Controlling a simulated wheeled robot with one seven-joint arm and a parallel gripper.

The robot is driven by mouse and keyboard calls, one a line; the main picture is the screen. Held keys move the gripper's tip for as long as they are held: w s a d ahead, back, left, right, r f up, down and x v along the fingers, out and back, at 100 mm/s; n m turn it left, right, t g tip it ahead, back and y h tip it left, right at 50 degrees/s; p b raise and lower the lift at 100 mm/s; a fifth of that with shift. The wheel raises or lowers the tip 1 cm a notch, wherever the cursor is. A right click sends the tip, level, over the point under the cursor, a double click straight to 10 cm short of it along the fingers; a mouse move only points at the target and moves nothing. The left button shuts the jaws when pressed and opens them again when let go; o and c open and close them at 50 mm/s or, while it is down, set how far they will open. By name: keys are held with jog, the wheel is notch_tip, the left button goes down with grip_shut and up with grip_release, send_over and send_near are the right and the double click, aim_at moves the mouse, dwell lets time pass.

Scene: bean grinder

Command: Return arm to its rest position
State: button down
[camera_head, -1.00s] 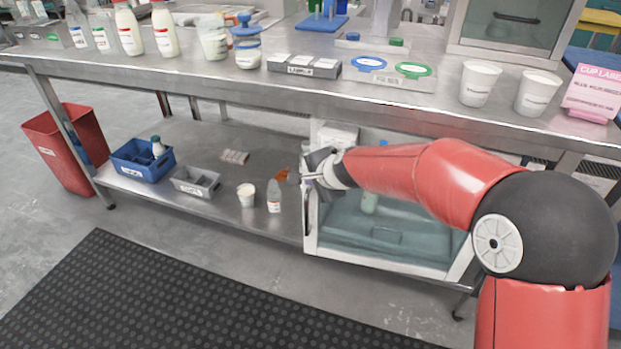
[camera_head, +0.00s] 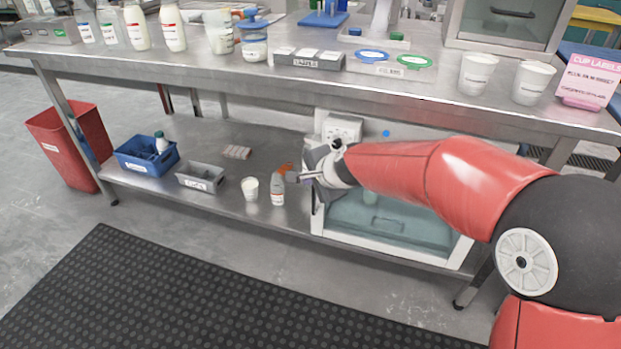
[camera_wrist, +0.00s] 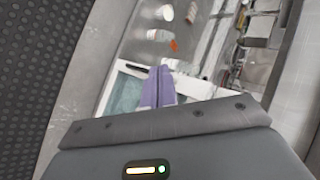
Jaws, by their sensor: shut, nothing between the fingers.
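My arm reaches from the right in the head view, red with a black elbow. My gripper (camera_head: 296,178) is out in front of the lower shelf (camera_head: 230,215), near the left edge of the glass-fronted cabinet under the table. In the wrist view my gripper (camera_wrist: 158,84) shows purple fingers held together and empty. It appears beside a small bottle (camera_head: 277,190) and an orange item (camera_head: 285,168) in the head view. I cannot tell whether it touches them.
The steel table (camera_head: 420,110) above carries bottles, cups (camera_head: 477,74) and a pink sign (camera_head: 587,86). The lower shelf holds a blue bin (camera_head: 133,163), a grey bin (camera_head: 200,180) and a white cup (camera_head: 250,188). The glass-fronted cabinet (camera_head: 330,222) stands under the table. Floor and black mat (camera_head: 190,290) lie in front.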

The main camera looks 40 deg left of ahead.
jog(key=s+d+r, duration=0.2)
jog(key=s+r, duration=0.2)
jog(key=shift+s+r+p, duration=0.35)
jog(key=shift+s+r, duration=0.05)
